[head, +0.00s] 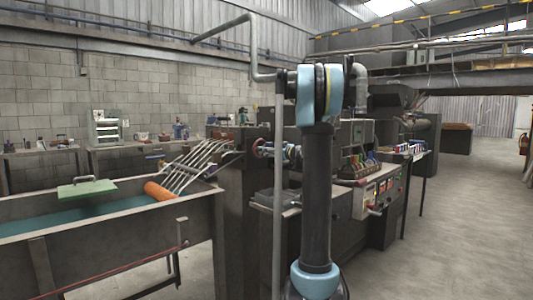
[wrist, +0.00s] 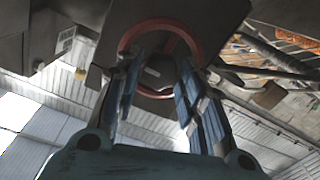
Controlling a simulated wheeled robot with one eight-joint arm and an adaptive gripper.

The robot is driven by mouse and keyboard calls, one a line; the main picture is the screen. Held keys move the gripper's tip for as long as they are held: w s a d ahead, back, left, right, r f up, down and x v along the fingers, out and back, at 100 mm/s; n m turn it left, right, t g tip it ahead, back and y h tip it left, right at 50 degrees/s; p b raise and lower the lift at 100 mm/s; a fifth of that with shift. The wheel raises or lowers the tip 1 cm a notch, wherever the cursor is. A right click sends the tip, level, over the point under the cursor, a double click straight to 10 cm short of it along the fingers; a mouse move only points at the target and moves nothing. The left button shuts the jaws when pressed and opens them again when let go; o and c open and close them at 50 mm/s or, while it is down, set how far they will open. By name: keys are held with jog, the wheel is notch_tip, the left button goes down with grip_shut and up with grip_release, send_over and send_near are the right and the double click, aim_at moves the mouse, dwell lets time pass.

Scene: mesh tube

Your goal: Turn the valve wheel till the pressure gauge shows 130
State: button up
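The red valve wheel (head: 258,148) sits on the side of a dark cabinet, left of my arm in the head view. In the wrist view its red rim (wrist: 160,24) faces me, with a dark hub in the middle. My gripper (wrist: 163,66) is open, its two blue-padded fingers apart and their tips overlapping the rim, one on each side of the hub. I cannot tell whether they touch the wheel. In the head view my gripper (head: 291,152) is small and partly hidden by my arm. I cannot make out the pressure gauge or its reading in either view.
A vertical grey pipe (head: 278,220) runs close beside my arm. A control bench (head: 375,200) with buttons stands right of my arm. The floor at right is clear.

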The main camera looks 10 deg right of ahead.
jog(key=c, duration=0.4)
jog(key=shift+m, duration=0.3)
